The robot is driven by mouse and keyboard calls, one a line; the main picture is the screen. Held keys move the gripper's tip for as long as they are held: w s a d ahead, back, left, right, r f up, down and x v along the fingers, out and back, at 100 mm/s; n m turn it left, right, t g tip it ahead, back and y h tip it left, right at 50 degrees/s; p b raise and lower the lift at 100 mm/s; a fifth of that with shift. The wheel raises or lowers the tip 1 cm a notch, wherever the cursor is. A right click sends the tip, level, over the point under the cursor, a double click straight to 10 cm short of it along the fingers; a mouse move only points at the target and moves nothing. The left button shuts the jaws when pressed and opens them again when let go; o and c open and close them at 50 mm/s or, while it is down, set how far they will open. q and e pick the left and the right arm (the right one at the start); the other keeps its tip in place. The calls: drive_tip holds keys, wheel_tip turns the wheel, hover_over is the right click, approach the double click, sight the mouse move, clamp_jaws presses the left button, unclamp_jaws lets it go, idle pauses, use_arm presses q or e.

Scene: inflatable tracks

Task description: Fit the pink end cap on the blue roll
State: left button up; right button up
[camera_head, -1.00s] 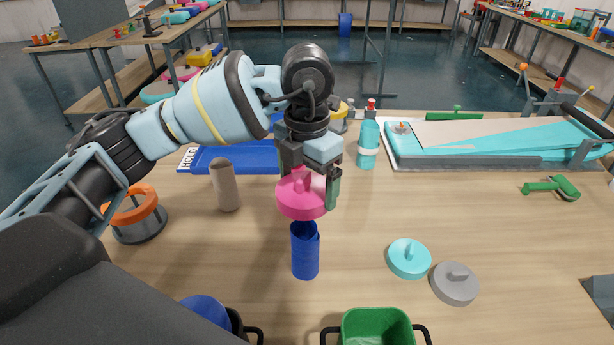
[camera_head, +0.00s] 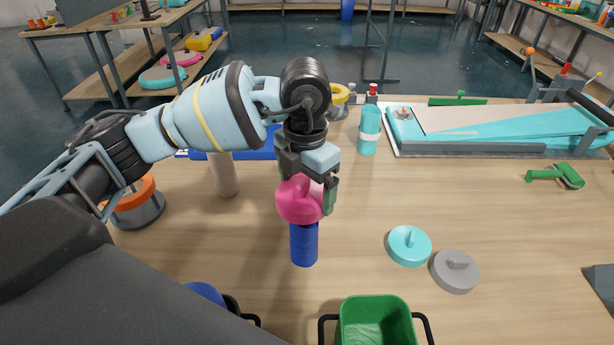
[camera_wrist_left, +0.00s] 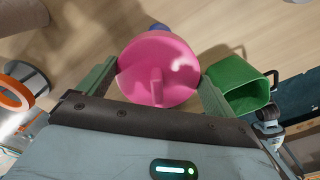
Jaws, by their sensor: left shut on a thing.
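The blue roll (camera_head: 304,244) stands upright on the wooden table, in the middle of the head view. The pink end cap (camera_head: 298,203) is over its top and hides the upper rim. I cannot tell whether the cap is seated or just above or touching the roll. My left gripper (camera_head: 309,184) is shut on the cap from above. In the left wrist view the pink cap (camera_wrist_left: 160,52) lies between the two fingers (camera_wrist_left: 158,82), its raised grip facing the camera. Only a sliver of the blue roll (camera_wrist_left: 159,27) shows behind it. My right gripper is not in view.
A turquoise cap (camera_head: 409,247) and a grey cap (camera_head: 455,272) lie to the right. A green bin (camera_head: 376,308) is at the front. A beige cylinder (camera_head: 226,176) and an orange-topped ring stand (camera_head: 140,205) are left.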

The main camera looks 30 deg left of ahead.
use_arm(q)
drive_tip(key=shift+f, duration=1.85)
idle(2.8)
drive_tip(key=o, duration=0.7)
drive_tip(key=shift+c, duration=0.2)
drive_tip(key=shift+r+p, duration=0.35)
drive_tip(key=shift+r, duration=3.15)
